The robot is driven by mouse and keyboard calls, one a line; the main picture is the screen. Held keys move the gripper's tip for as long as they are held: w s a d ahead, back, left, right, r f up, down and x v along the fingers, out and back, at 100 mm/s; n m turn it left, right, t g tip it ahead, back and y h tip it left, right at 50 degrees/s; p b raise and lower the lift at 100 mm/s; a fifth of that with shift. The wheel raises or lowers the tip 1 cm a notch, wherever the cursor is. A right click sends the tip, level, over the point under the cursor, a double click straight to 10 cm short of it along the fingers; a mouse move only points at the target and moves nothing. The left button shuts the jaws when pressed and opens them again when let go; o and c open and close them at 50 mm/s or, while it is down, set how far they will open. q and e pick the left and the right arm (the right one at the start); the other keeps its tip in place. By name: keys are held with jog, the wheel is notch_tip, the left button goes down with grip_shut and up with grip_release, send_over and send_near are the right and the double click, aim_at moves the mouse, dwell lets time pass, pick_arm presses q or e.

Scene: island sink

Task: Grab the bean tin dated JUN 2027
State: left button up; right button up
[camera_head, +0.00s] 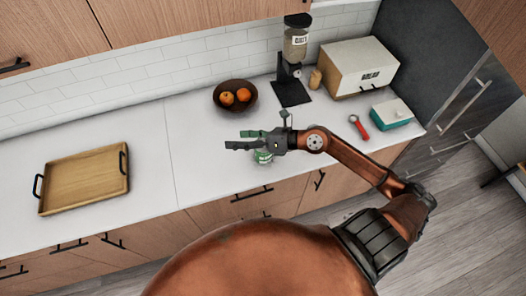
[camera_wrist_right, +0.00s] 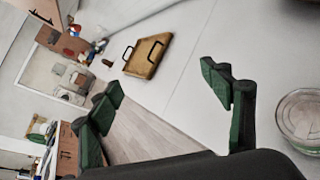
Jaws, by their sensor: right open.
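A small green tin (camera_head: 263,157) stands on the white counter near its front edge, partly hidden under my right gripper. No date on it can be read. My right gripper (camera_head: 256,134) is open and empty, just above and behind the tin in the head view. In the right wrist view, the open fingers (camera_wrist_right: 162,97) show with nothing between them. A round lidded container (camera_wrist_right: 301,118), which looks like the tin's top, is at the right edge, outside the fingers. My left gripper is not in view.
A wooden tray (camera_head: 84,180) lies at left. A fruit bowl (camera_head: 235,96), a dispenser (camera_head: 295,45), a bread box (camera_head: 355,66), a teal butter dish (camera_head: 391,114) and a red-handled tool (camera_head: 359,128) are also on the counter. The counter between tray and gripper is clear.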

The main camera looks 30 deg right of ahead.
aim_at(264, 151)
jog(key=s+d+f+n+g+h, duration=0.1)
jog(key=d+f+n+g+h, duration=0.5)
jog(key=d+f, duration=0.6)
jog(key=w+f, duration=0.1)
jog(key=w+f+m+t+p, duration=0.1)
jog(key=f, duration=0.1)
jog(key=w+a+f+m+h+p, duration=0.1)
jog(key=f, duration=0.1)
jog(key=shift+w+f, duration=0.1)
jog(key=shift+w, duration=0.1)
jog(key=c, duration=1.6)
jog(key=shift+c, duration=0.6)
